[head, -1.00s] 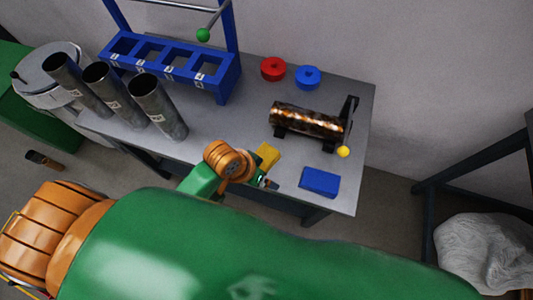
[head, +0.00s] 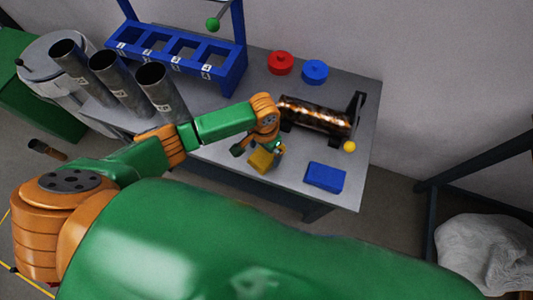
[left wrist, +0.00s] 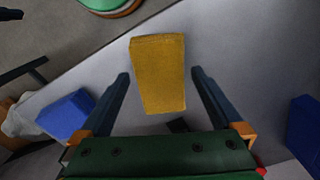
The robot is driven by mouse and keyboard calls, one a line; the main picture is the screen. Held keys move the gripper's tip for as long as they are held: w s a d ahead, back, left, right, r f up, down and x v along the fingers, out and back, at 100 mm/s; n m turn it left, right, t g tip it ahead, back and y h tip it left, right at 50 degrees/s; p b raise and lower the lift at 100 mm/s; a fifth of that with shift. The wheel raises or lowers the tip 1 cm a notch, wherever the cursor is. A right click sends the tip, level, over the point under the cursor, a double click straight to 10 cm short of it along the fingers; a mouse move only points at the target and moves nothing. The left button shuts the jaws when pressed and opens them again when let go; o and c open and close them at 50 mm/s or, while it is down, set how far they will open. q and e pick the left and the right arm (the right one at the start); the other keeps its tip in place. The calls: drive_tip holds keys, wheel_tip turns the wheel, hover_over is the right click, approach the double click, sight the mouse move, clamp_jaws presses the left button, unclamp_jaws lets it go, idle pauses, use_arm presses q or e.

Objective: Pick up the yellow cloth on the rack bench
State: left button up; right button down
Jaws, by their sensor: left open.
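The yellow cloth (head: 262,160) is a folded block lying on the grey rack bench (head: 230,160) near its front edge. In the left wrist view the cloth (left wrist: 158,75) lies ahead of and partly between my two open fingers. My left gripper (head: 262,148) is open and empty, just above and beside the cloth. The left wrist view shows its fingers (left wrist: 160,92) with gaps on both sides of the cloth; I see no contact. My right gripper is not in view.
A blue block (head: 325,177) lies right of the cloth. A rusty tube (head: 315,115) rests on a stand behind it. Several grey tubes (head: 163,93) stand at the left by a blue rack (head: 228,72). Red (head: 281,62) and blue (head: 315,71) discs lie at the back.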

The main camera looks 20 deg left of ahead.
use_arm(q)
drive_tip(key=shift+f, duration=0.6)
drive_tip(key=c, duration=1.3)
wheel_tip(320, 180, up, 4)
drive_tip(key=shift+w+f+p, duration=0.1)
drive_tip(key=shift+f+p, duration=0.05)
drive_tip(key=shift+p, duration=0.45)
drive_tip(key=s+r+p, duration=0.1)
drive_tip(key=r, duration=0.1)
drive_tip(key=s+r, duration=0.2)
drive_tip(key=shift+s+a+r+p, duration=0.2)
drive_tip(key=shift+s+p, duration=0.1)
drive_tip(key=shift+p, duration=0.1)
drive_tip(key=s+r, duration=0.1)
drive_tip(key=s, duration=0.2)
drive_tip(key=s+a+r, duration=0.1)
drive_tip(key=s+r, duration=0.1)
drive_tip(key=s, duration=0.2)
drive_tip(key=s+r+p, duration=0.1)
drive_tip(key=s+r, duration=0.1)
drive_tip(key=s, duration=0.1)
drive_tip(key=shift+s+a, duration=0.15)
drive_tip(key=shift+s, duration=0.1)
